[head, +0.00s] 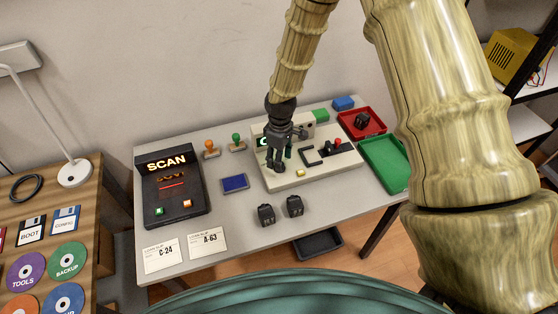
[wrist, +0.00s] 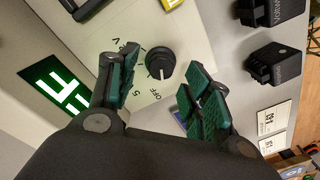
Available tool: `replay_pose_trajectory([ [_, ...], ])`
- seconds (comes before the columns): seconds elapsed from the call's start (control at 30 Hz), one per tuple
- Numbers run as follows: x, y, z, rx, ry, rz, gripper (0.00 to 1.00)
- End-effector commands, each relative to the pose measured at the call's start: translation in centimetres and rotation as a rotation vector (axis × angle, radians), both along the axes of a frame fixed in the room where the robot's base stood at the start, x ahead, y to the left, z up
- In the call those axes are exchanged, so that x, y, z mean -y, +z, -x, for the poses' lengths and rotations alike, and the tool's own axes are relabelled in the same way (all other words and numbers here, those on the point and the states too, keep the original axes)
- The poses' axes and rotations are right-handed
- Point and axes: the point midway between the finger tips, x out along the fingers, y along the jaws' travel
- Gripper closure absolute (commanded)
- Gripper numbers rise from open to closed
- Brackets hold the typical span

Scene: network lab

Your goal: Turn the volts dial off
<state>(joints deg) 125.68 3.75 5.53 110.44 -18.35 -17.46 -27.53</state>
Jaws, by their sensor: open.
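The volts dial (wrist: 160,62) is a round black knob on a pale panel (head: 300,180). A "V", a "5" and "OFF" are printed around it in the wrist view. A pale mark on its lower side points down towards the "OFF" and "5" side; I cannot tell its exact setting. My gripper (wrist: 163,80) is open, with one green-padded finger on each side of the dial. I see no clear contact. In the head view my gripper (head: 280,162) hangs over the left part of the panel and hides the dial.
A lit green display (wrist: 55,87) is left of the dial. Two black blocks (head: 266,214) (head: 295,206) stand in front, a blue pad (head: 235,184) and SCAN box (head: 175,190) left, red (head: 375,116) and green trays (head: 372,158) right.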

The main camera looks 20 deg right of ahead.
Motion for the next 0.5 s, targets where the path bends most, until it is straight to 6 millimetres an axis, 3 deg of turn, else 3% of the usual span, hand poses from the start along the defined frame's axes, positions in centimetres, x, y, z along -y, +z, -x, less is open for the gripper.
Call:
replay_pose_trajectory([
  [0.5, 0.1, 8.1, -0.2, 0.001, 0.0, -0.001, 0.51],
])
